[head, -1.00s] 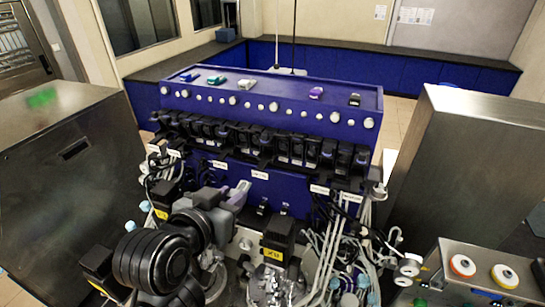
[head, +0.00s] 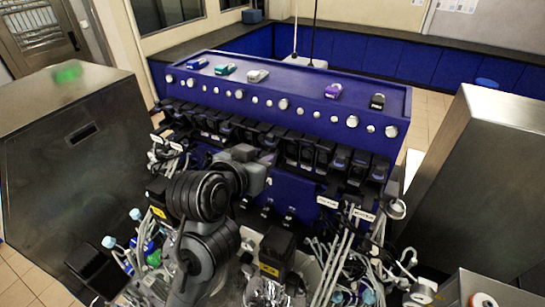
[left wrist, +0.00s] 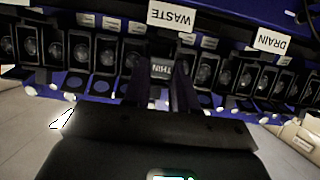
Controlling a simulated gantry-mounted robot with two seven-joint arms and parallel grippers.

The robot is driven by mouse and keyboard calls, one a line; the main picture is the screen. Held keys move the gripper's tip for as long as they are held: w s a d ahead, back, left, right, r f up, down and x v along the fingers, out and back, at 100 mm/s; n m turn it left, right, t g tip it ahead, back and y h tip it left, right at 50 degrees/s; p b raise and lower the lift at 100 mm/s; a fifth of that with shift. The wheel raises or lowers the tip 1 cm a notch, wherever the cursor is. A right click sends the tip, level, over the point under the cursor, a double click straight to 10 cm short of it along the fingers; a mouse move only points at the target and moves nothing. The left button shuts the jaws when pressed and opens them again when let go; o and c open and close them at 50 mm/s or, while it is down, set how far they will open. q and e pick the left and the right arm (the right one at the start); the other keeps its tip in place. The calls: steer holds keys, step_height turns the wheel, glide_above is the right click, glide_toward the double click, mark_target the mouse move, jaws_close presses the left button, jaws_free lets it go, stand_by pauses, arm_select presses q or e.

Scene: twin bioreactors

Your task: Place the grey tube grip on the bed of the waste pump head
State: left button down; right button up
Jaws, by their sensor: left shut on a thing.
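My left gripper (head: 266,160) is shut at the front of the blue tower, just before the row of black pump heads (head: 338,158). In the left wrist view its two dark fingers (left wrist: 161,78) point at the row. The grey tube grip is between them, but its shape hardly shows. The upside-down WASTE label (left wrist: 172,15) stands almost straight ahead of the fingers, which partly cover the pump heads there. I cannot tell whether the grip touches a bed. My right gripper is not in view.
On the tower's top lie a blue clip (head: 197,64), a teal one (head: 225,70), a whitish one (head: 257,76), a purple one (head: 333,90) and a black one (head: 377,101). A DRAIN label (left wrist: 271,40) is to the right. Tubing (head: 340,250) crowds the lower right.

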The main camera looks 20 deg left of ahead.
arm_select(q)
steer(key=shift+w+f, duration=0.4)
steer(key=shift+w, duration=0.05)
steer(key=shift+s+f, duration=0.1)
steer(key=shift+f, duration=0.25)
steer(key=shift+s, duration=0.1)
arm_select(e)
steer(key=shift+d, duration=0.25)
arm_select(q)
steer(key=shift+f, duration=0.1)
steer(key=shift+f, duration=0.15)
steer(key=c, duration=0.9)
jaws_free()
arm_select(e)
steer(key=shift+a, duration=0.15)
arm_select(q)
steer(key=shift+r, duration=0.2)
